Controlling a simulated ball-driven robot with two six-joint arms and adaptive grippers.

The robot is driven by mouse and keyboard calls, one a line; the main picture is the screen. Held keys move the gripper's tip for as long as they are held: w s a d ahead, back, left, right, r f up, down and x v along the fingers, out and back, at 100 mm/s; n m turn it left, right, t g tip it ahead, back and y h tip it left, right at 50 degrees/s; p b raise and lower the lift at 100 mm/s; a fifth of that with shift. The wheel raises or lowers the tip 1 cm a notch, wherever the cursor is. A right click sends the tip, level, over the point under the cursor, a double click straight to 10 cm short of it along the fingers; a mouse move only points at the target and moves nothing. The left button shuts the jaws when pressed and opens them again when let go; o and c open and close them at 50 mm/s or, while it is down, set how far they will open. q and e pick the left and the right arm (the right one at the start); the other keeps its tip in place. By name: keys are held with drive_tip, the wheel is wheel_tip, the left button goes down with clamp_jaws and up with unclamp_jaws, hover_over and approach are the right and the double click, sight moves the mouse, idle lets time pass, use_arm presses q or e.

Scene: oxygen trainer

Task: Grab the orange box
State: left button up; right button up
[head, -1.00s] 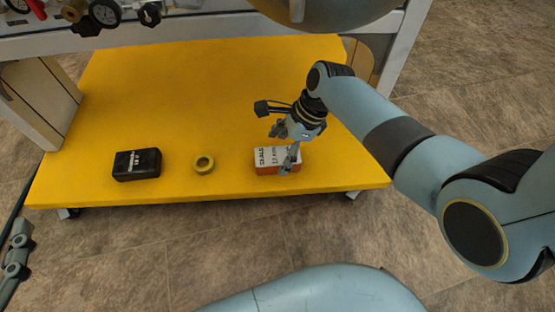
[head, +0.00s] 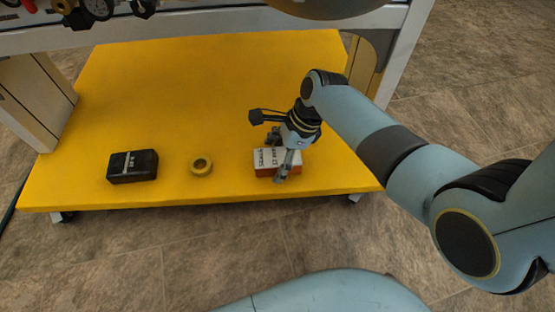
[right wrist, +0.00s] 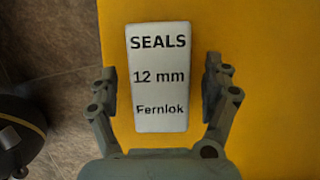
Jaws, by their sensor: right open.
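The orange box (head: 265,159) lies on the yellow shelf near its front edge, to the right of a yellow ring. It has orange sides and a white top. In the right wrist view the white top (right wrist: 159,92) reads "SEALS 12 mm Fernlok". My right gripper (head: 279,156) is over the box, pointing down, and partly covers it in the head view. In the right wrist view the right gripper (right wrist: 160,80) is open, one finger on each side of the box. A gap shows between each finger and the box. My left gripper is not in view.
A black box (head: 132,167) and a yellow tape-like ring (head: 201,165) lie left of the orange box on the yellow shelf (head: 190,95). The shelf behind them is clear. White cabinet posts stand at both sides, with a panel above.

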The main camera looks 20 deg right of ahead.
drive_tip(key=shift+f, duration=0.25)
idle(0.5)
drive_tip(key=shift+c, duration=0.3)
drive_tip(key=c, duration=1.6)
drive_tip(key=shift+c, duration=0.2)
